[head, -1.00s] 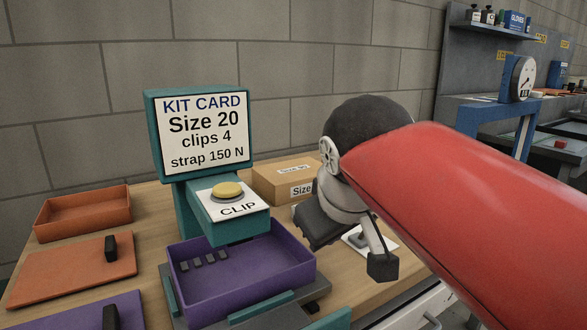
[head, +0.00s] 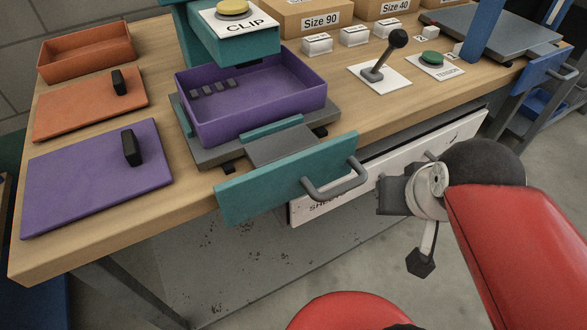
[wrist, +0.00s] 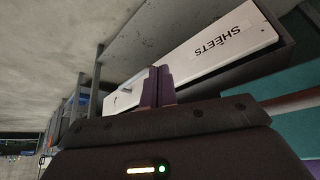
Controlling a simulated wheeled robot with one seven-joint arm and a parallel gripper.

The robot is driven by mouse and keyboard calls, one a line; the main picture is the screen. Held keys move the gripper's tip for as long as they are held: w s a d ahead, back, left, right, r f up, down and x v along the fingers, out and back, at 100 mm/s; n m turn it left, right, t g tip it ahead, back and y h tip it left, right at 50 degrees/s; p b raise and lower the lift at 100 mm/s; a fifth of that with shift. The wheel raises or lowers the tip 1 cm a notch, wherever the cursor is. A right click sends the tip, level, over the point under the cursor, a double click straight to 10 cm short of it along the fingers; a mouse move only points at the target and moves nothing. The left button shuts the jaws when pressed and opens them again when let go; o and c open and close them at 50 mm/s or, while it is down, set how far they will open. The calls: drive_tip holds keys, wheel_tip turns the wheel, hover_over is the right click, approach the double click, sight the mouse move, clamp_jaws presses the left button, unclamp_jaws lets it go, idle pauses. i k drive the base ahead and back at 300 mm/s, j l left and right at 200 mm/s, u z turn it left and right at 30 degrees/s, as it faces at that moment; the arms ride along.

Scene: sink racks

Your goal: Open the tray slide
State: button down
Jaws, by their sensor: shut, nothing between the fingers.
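The tray slide is a grey plate under the purple tray (head: 250,120), with a teal front panel (head: 245,195) and a grey bar handle (head: 337,190) at the bench's front edge. The purple tray holds several small dark clips. The teal panel also shows at the right of the wrist view (wrist: 290,120). My gripper (wrist: 157,88) is shut and empty, its purple fingers pressed together. In the head view my wrist is right of the handle, apart from it, in front of the white drawer. The fingertips are hard to make out in the head view.
A white drawer marked SHEETS (head: 390,170) lies right of the teal panel, also in the wrist view (wrist: 205,60). An orange lid (head: 90,105) and a purple lid (head: 80,180) lie left. A black-knobbed lever (head: 385,58) stands behind. Open floor lies in front.

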sight(289, 163)
drive_tip(key=k+j, duration=0.3)
drive_tip(key=k, duration=0.2)
drive_tip(key=k+j+z, duration=0.15)
drive_tip(key=k+j, duration=0.2)
drive_tip(key=k, duration=0.1)
